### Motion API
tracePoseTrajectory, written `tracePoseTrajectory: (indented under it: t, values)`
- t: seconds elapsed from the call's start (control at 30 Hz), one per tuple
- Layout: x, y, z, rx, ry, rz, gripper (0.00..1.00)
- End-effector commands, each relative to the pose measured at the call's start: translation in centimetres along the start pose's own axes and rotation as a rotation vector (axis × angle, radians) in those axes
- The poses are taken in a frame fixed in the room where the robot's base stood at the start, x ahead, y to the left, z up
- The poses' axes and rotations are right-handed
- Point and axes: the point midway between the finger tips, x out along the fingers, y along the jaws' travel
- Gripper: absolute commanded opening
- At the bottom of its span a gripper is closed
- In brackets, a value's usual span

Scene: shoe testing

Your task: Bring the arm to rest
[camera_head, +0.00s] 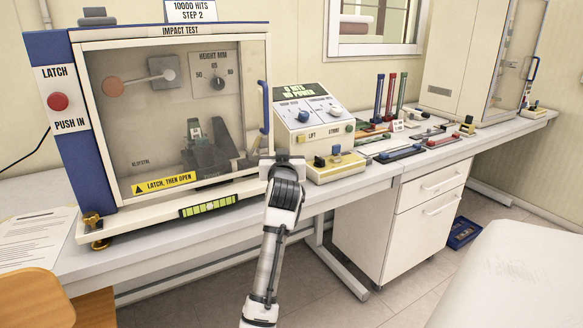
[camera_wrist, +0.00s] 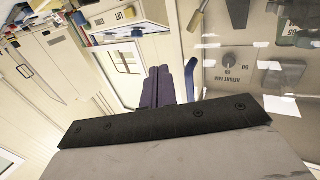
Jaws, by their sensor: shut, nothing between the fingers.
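My arm (camera_head: 268,255) reaches up from the bottom of the head view to the bench's front edge. My gripper (camera_head: 284,161) is in front of the gap between the impact test cabinet (camera_head: 160,29) and the control box (camera_head: 318,112). In the wrist view the two dark fingers of my gripper (camera_wrist: 159,72) lie together, shut and empty. The cabinet's blue door handle (camera_head: 263,107) is just beyond and above my gripper; it also shows close beside the fingers in the wrist view (camera_wrist: 191,78). The cabinet's clear door looks closed. The fingertips are hard to make out in the head view.
A yellow-topped switch box (camera_head: 335,172) stands right of my gripper. Coloured tools, several trays and a tall cabinet (camera_head: 459,62) fill the bench to the right. A drawer unit (camera_head: 400,225) stands below. Papers (camera_head: 34,238) lie at left. Open floor shows right of my arm.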

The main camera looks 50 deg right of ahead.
Motion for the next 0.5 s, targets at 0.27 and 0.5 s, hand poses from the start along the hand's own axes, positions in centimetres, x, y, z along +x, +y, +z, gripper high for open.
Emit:
tracePoseTrajectory:
  t: [0.27, 0.5]
  values:
    - [-3.3, 1.9, 0.1, -0.001, 0.000, 0.003, 0.00]
    - [-3.7, 2.1, 0.0, -0.001, 0.000, 0.003, 0.00]
